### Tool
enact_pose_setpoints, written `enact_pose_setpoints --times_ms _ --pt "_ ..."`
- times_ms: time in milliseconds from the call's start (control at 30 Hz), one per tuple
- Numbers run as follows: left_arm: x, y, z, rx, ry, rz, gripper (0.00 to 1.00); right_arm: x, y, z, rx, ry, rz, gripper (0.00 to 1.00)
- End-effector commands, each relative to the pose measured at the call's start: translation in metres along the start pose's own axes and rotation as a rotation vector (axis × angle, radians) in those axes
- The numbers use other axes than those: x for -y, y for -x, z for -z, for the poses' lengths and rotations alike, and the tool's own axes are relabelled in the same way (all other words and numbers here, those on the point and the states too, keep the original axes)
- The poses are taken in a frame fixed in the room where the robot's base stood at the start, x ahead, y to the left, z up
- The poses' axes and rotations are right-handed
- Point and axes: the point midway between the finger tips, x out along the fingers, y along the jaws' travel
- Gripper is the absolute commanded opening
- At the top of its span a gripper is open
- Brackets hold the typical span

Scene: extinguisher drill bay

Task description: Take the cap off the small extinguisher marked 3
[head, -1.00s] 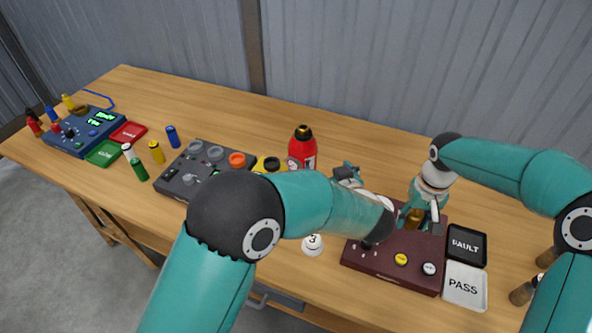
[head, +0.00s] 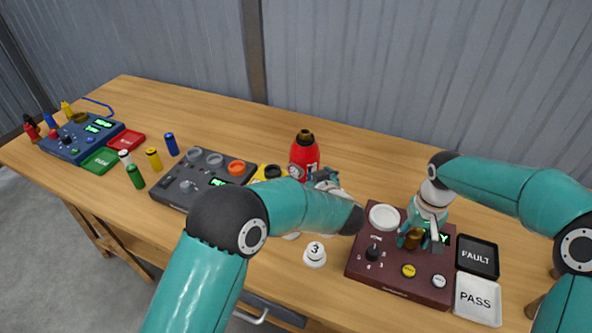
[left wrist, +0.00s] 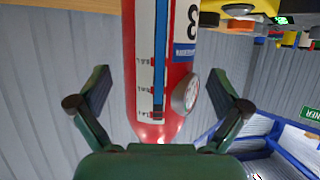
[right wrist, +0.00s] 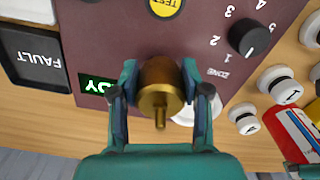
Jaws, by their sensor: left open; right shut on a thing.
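The red extinguisher marked 3 (left wrist: 187,60) stands upright on the table in the head view (head: 304,155), with a dark brass top (head: 305,136). My left gripper (head: 325,179) is beside it. In the left wrist view the open fingers (left wrist: 161,78) stand on either side of its body, with gaps showing. Its neck end is hidden behind the gripper there. My right gripper (right wrist: 159,72) is shut on a brass cap-like piece with a stem (right wrist: 160,96), above the maroon panel (head: 385,278). I cannot tell whether this piece came from the extinguisher.
A white piece marked 3 (head: 314,254) stands on the table left of the maroon panel. The black FAULT tray (head: 496,270) and white PASS tray (head: 462,308) lie right of it. A grey panel (head: 168,197) stands left. The table behind the extinguisher is clear.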

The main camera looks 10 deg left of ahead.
Motion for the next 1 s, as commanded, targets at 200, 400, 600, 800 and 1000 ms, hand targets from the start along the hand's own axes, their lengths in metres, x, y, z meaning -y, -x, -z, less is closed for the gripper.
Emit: enact_pose_setpoints --times_ms 200,400,600,800,1000 --pt "-0.004 -0.031 0.001 0.001 0.001 0.002 1.0 0.0 0.012 0.0 -0.001 -0.001 0.0 0.05" --pt "-0.004 -0.045 0.0 0.001 -0.001 0.0 1.0 -0.001 0.013 0.0 -0.001 -0.002 0.0 0.05" --pt "-0.005 -0.045 -0.001 0.001 -0.001 -0.001 0.98 -0.001 0.013 0.0 -0.001 -0.002 0.0 0.05" --pt "-0.005 -0.045 0.0 0.001 -0.001 -0.002 0.65 -0.001 0.013 0.0 -0.001 -0.003 0.0 0.05" --pt "-0.006 -0.044 -0.001 0.001 -0.001 -0.004 0.32 -0.002 0.013 -0.001 -0.001 -0.003 0.0 0.05"
